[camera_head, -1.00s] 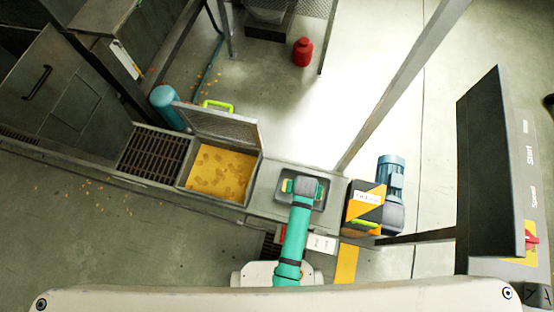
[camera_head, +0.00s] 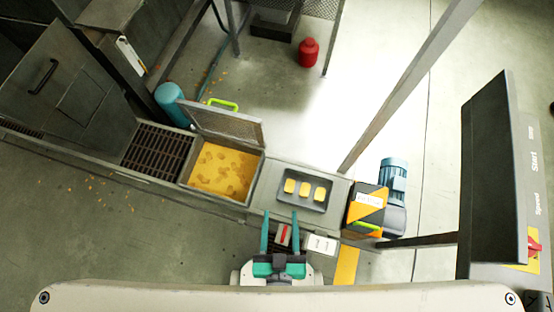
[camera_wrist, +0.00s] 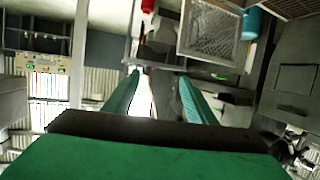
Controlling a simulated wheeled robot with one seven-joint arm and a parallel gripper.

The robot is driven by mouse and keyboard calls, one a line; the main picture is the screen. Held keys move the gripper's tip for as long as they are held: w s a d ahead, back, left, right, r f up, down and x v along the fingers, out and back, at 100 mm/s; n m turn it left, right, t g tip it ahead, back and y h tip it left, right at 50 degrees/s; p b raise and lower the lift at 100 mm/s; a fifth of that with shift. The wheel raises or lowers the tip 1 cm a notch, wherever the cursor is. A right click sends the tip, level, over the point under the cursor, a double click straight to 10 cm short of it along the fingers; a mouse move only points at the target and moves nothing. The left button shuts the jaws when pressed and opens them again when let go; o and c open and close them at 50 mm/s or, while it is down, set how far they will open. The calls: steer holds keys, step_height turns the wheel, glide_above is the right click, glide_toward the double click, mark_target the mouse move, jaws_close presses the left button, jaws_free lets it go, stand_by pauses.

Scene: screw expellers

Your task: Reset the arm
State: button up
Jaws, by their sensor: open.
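My gripper (camera_head: 281,228) is drawn back close to my body at the bottom middle of the head view. Its two teal fingers point away from me, spread apart with nothing between them. In the wrist view, the fingers (camera_wrist: 155,100) also stand apart and empty. The wrist camera looks out across the room, level rather than down.
A grey tray (camera_head: 305,205) with three yellow pieces (camera_head: 305,189) lies beyond my gripper. An open-lidded bin (camera_head: 244,202) of yellow material is to its left. A motor (camera_head: 392,180) and orange-black box (camera_head: 367,204) stand right. A control panel (camera_head: 497,170) stands far right.

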steer(key=shift+t, duration=0.5)
steer(key=r, duration=0.3)
steer(key=s+a+r, duration=0.1)
steer(key=shift+r, duration=0.3)
steer(key=c, duration=0.5)
steer(key=shift+w+d, duration=0.1)
steer(key=shift+d, duration=0.05)
